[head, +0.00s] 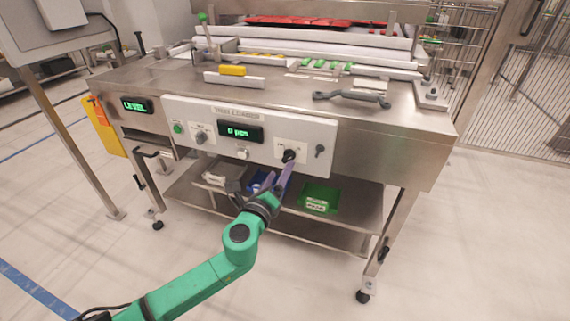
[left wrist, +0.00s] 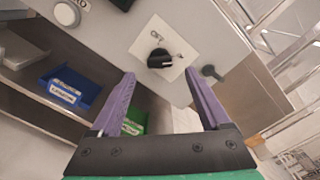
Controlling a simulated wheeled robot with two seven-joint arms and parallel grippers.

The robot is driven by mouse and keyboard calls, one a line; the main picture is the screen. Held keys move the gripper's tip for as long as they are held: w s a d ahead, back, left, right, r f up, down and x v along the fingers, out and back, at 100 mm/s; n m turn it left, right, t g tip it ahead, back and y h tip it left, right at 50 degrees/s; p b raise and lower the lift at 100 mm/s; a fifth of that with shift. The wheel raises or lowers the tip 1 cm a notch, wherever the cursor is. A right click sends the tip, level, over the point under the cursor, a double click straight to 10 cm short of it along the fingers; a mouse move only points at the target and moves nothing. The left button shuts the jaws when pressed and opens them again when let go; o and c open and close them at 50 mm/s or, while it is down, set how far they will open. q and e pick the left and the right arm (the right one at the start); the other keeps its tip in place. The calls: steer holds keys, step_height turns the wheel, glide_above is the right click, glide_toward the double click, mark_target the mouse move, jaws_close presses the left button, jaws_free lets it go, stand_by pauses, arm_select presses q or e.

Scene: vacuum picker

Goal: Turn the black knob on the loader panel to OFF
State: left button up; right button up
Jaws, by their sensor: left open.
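The black knob (head: 289,155) sits on a small white label plate at the right part of the loader panel (head: 188,111). In the left wrist view the knob (left wrist: 160,59) lies ahead of the fingertips, between their lines, with clear space around it. My right gripper is not in view.
A dark key-like switch (head: 320,151) is right of the knob. A grey knob (head: 201,137), a green button (head: 178,128) and a display (head: 240,132) are to the left. A blue bin (left wrist: 70,88) and a green bin (head: 318,198) stand on the shelf below.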

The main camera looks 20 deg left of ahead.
mark_target(287, 160)
arm_select(q)
steer(key=w, duration=0.5)
steer(key=shift+w+d+f, duration=0.1)
steer(key=shift+d, duration=0.05)
jaws_close()
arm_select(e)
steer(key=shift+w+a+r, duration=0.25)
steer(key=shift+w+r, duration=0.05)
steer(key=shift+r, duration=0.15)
